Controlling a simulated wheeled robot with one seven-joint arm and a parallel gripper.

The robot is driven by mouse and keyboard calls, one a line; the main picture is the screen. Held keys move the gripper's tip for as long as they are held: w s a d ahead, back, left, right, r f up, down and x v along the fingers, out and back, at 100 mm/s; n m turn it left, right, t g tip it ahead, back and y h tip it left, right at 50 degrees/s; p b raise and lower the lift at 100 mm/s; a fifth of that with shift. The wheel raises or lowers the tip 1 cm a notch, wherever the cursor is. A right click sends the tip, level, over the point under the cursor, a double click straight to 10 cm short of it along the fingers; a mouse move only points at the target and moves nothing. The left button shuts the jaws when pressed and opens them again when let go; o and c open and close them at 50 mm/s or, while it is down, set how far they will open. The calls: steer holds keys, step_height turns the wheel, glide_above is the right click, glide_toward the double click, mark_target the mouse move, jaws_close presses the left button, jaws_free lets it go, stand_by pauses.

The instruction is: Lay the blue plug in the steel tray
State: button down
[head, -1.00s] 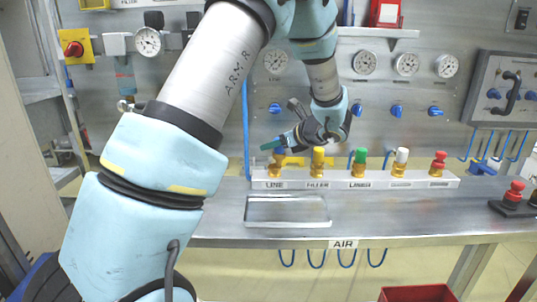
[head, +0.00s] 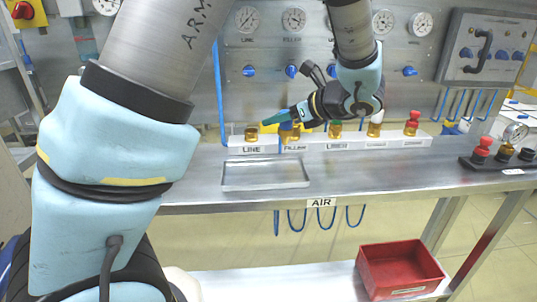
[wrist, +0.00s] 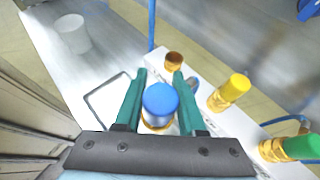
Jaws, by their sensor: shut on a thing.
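The blue plug (wrist: 160,102) is between the teal fingers of my gripper (wrist: 158,100), which is shut on it. Brass shows under its blue cap. In the head view my gripper (head: 274,121) is above the fitting row, and the plug (head: 286,127) is partly hidden by the fingers. The brass LINE fitting (head: 251,134) has no cap; it also shows in the wrist view (wrist: 173,59). The steel tray (head: 265,187) lies empty on the bench in front of the LINE and FILLER labels. Part of its rim shows in the wrist view (wrist: 97,87).
Yellow (wrist: 232,88), green (wrist: 300,147), white (head: 375,117) and red (head: 412,116) caps stand along the row right of LINE. A gauge panel rises behind. A red bin (head: 400,270) is below.

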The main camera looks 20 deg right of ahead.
steer(key=a+r+p, duration=0.2)
steer(key=a, duration=0.3)
steer(key=shift+a+f+p, duration=0.15)
steer(key=shift+f+p, duration=0.05)
steer(key=shift+f, duration=2.35)
steer(key=shift+a+f+p, duration=0.1)
steer(key=shift+f+p, duration=0.1)
steer(key=shift+f, duration=2.3)
steer(key=shift+f, duration=0.15)
steer(key=c, duration=0.5)
jaws_free()
steer(key=shift+r, duration=0.2)
steer(key=b+v, duration=0.1)
steer(key=v, duration=1.1)
steer(key=shift+b, duration=0.3)
steer(key=shift+s, duration=0.1)
